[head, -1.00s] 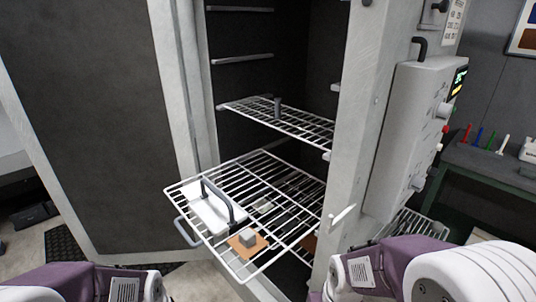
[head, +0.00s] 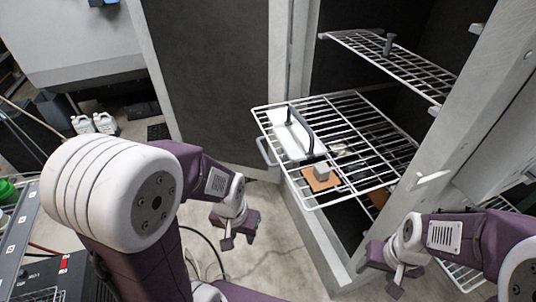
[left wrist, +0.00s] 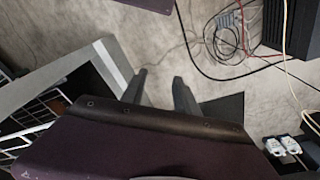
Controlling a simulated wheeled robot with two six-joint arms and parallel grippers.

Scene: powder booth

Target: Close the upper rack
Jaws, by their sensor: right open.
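A white wire rack (head: 378,148) sticks out of the open cabinet. A grey handle (head: 265,151) is on its front edge. It carries a white plate with a dark bar handle (head: 296,134) and an orange-brown plate with a small grey block (head: 321,178). Another wire rack (head: 380,52) sits higher inside, with a small dark post on it. My left gripper (head: 238,236) is empty, below and left of the rack's front; its parted fingers also show in the left wrist view (left wrist: 160,90). My right gripper (head: 380,278) is open and empty, below and right of the rack. Neither touches the rack.
The cabinet's right post (head: 460,130) stands between the rack and the far right. The open door (head: 205,90) is at the left. White jugs (head: 95,124) and dark bins stand farther left.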

